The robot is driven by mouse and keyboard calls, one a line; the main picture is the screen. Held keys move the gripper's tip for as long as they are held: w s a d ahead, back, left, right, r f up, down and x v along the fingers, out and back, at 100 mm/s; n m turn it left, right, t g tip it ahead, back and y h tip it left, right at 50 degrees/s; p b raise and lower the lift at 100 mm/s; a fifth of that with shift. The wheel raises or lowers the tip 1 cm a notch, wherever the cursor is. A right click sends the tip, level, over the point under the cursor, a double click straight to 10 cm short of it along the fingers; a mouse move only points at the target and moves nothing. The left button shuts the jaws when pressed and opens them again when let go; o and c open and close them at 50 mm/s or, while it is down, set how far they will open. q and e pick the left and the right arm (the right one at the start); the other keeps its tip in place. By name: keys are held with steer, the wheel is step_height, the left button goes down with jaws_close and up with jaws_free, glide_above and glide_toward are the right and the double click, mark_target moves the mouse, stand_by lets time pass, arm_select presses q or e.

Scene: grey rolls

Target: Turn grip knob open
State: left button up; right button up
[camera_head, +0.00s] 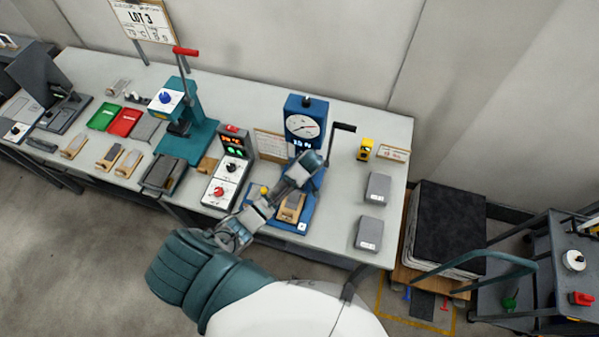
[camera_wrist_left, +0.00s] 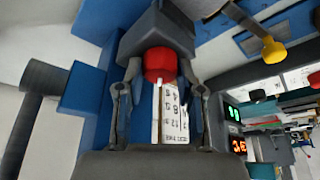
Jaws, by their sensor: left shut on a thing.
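In the left wrist view, a red knob (camera_wrist_left: 160,64) sits between the two fingers of my left gripper (camera_wrist_left: 161,72), which is shut on it. A white scale strip (camera_wrist_left: 174,115) with printed numbers lies beside the knob. A dark grey block (camera_wrist_left: 158,32) is beyond it. The knob belongs to a blue tester with a round dial (camera_head: 304,124) in the head view. There, my left arm reaches in front of the tester and hides the knob and my fingertips. My right gripper is not in view.
A controller with lit displays (camera_head: 234,146) stands left of the tester. A yellow knob (camera_head: 264,190) and a tan sample block (camera_head: 291,206) are at the tester's base. A black-handled lever (camera_head: 343,127) sticks out right. Grey boxes (camera_head: 378,187) lie farther right.

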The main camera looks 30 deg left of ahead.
arm_select(q)
steer(key=shift+s+d+f+n+g, duration=0.2)
steer(key=shift+f+n+g, duration=0.1)
steer(key=shift+n, duration=0.2)
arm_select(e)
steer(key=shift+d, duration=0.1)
arm_select(q)
steer(key=o, duration=1)
steer(key=shift+o, duration=0.8)
steer(key=shift+w+r, duration=0.1)
steer(key=shift+a, duration=0.1)
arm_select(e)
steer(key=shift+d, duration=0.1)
arm_select(q)
steer(key=shift+r, duration=0.1)
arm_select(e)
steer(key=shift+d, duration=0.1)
arm_select(q)
steer(key=shift+r, duration=0.3)
steer(key=v, duration=1.1)
steer(key=shift+d, duration=0.25)
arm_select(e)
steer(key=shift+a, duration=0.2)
